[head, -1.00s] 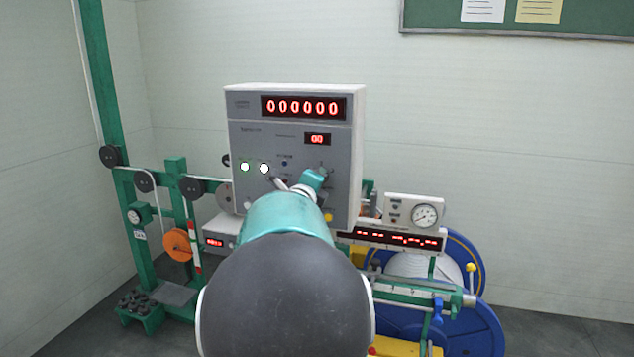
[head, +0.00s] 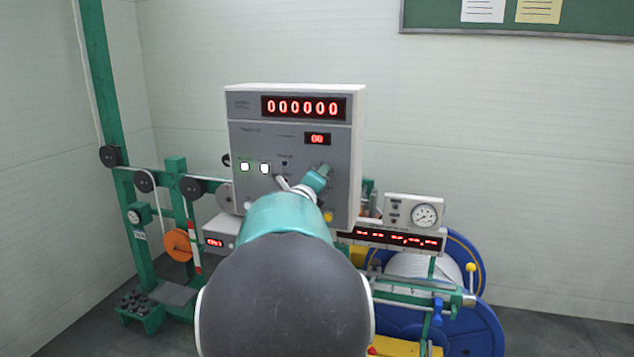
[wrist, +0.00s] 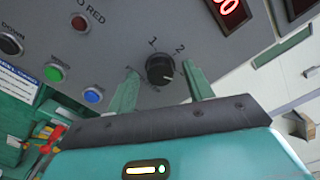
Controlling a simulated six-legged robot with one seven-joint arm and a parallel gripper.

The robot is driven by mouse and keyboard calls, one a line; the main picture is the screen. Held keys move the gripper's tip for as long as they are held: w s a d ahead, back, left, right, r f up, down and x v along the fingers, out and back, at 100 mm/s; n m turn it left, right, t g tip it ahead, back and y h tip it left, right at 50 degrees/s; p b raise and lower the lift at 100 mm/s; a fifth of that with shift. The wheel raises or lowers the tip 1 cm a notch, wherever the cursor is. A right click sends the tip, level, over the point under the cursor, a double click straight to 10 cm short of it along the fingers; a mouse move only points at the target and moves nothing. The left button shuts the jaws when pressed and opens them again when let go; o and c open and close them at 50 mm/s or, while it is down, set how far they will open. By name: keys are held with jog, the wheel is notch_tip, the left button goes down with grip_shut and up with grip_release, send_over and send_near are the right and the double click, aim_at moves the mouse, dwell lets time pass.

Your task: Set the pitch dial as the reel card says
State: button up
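A black round dial (wrist: 160,70) with a white pointer mark sits on the grey panel in the wrist view. The numbers 1 and 2 are printed above it, and the mark points to the lower right. My gripper (wrist: 160,72) is open, with one green finger on each side of the dial and a gap visible on both sides. In the head view my gripper (head: 317,179) is at the right part of the grey control cabinet (head: 255,145) and hides the dial. I cannot pick out the reel card or read any setting on it.
The cabinet has a red six-digit display (head: 303,107) reading 000000 and a small display (head: 317,139) reading 00. Papers (head: 482,10) hang on a green board.

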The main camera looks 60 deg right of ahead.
jog(key=s+a, duration=0.2)
jog(key=a, duration=1.1)
jog(key=shift+a, duration=0.3)
